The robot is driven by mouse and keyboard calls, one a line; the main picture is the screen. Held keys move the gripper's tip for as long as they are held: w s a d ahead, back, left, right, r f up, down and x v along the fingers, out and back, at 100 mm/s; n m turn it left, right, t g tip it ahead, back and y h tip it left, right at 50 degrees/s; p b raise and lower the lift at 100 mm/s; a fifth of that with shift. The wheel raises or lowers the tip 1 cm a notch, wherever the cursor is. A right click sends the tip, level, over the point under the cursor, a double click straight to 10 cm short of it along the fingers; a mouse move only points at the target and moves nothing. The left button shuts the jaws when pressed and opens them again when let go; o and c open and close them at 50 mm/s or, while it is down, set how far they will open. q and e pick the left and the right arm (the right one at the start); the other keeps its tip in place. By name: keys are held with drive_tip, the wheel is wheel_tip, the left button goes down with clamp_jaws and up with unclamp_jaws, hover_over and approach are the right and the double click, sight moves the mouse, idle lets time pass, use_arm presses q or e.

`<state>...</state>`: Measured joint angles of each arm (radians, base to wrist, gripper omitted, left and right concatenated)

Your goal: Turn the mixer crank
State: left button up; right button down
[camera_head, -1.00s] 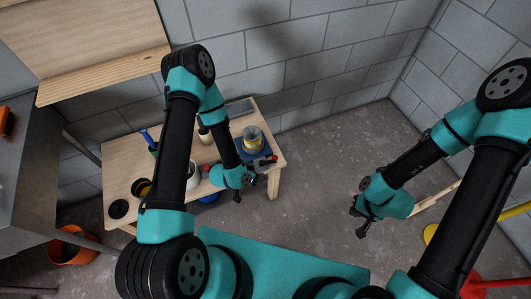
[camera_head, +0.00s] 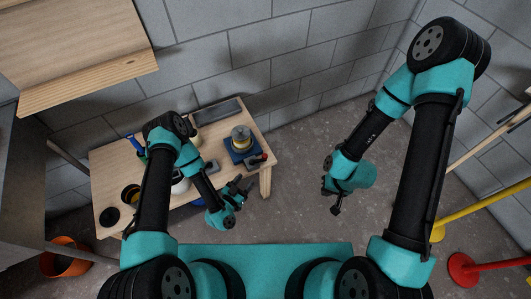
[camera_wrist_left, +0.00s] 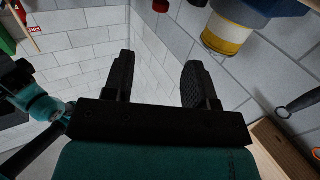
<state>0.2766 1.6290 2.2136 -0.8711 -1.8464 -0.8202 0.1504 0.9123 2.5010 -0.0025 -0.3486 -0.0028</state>
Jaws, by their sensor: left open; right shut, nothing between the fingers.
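The mixer (camera_head: 241,143) stands at the right end of the wooden table, with a blue base and a yellow-and-grey drum. A small red part (camera_head: 264,157), perhaps the crank's grip, shows at its front right; the crank's angle is too small to tell. In the left wrist view the blue-and-yellow mixer (camera_wrist_left: 228,36) is at the upper right, beyond the fingers. My left gripper (camera_head: 245,187) is open and empty, in front of the table and apart from the mixer. It also shows in the left wrist view (camera_wrist_left: 158,78). My right gripper (camera_head: 331,197) is shut and empty, over the floor.
The wooden table (camera_head: 222,109) also holds a dark tray, a dark disc (camera_head: 109,217) and several containers, partly hidden by my left arm. An orange bucket (camera_head: 66,258) stands at the lower left. Red and yellow stands (camera_head: 462,268) are at the right. Floor right of the table is clear.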

use_arm(q)
drive_tip(key=x, duration=1.7)
drive_tip(key=shift+w+d, duration=0.15)
drive_tip(key=shift+d, duration=0.1)
clamp_jaws()
